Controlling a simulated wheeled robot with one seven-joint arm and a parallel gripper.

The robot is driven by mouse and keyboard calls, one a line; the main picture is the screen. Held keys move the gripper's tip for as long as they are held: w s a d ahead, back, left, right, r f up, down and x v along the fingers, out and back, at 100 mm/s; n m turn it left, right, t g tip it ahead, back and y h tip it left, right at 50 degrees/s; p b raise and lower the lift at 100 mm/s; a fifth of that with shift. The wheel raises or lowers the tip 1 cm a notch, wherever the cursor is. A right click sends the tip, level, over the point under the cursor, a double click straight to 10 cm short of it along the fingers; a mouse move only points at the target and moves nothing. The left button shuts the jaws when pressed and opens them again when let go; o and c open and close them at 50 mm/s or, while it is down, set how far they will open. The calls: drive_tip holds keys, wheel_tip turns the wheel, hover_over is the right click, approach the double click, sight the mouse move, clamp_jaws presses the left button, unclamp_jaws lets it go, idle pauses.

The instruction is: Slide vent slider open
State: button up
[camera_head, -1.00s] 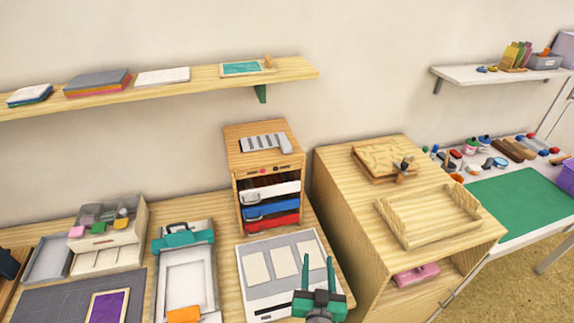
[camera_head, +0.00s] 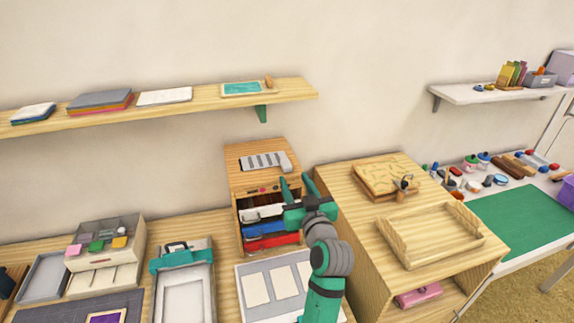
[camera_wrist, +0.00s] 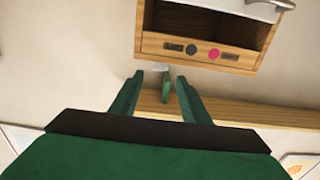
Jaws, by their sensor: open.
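The grey slatted vent slider (camera_head: 265,161) lies on the top of a wooden drawer cabinet (camera_head: 240,152). My gripper (camera_head: 295,180) is open and empty, with its fingers pointing up, in front of the cabinet's upper right corner. In this view the gripper covers part of the cabinet's front and right side. In the wrist view, the two green fingers (camera_wrist: 160,90) are spread apart, and the cabinet's control panel (camera_wrist: 200,50) with a black and a pink knob shows beyond them.
The cabinet has a white, a blue and a red drawer (camera_head: 273,242). A wall shelf (camera_head: 200,104) runs above and behind it. A taller wooden stand (camera_head: 350,225) is close on the right, with a tray on it. A board with pale cards (camera_head: 245,300) lies in front.

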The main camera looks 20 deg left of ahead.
sight(288, 168)
drive_tip(key=x, duration=0.9)
drive_tip(key=shift+w+a, duration=0.15)
drive_tip(key=shift+w, duration=0.1)
drive_tip(key=shift+c, duration=0.3)
clamp_jaws()
